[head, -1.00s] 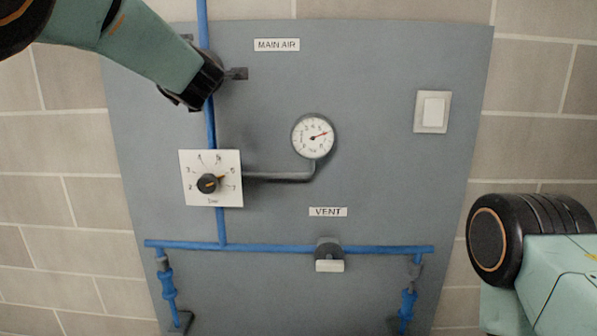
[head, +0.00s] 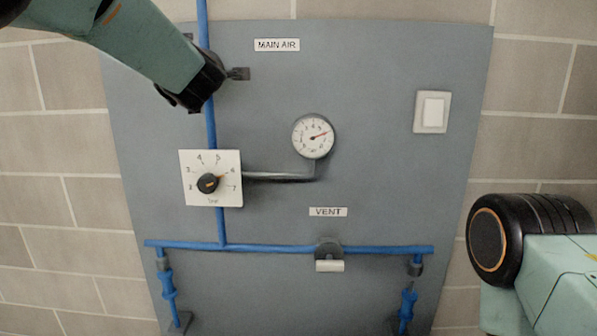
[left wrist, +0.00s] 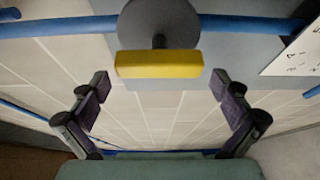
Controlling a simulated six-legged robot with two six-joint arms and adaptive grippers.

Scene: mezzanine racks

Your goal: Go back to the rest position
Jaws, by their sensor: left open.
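My left arm reaches in from the upper left of the head view, its dark wrist (head: 192,82) in front of the blue vertical pipe. In the left wrist view my left gripper (left wrist: 161,88) is open, with its two fingers well apart and nothing between them. A yellow valve handle (left wrist: 160,64) on a dark round hub (left wrist: 158,22) is ahead of the fingers, apart from them. My arm hides this valve in the head view. My right arm's dark joint (head: 490,240) shows at the lower right; its gripper is out of view.
A grey panel (head: 390,190) carries a dial knob plate (head: 228,160), a round gauge (head: 313,136), a white switch (head: 432,111) and a vent valve with a pale handle (head: 330,266) on the blue lower pipe (head: 275,248). A brick wall (head: 60,130) surrounds it.

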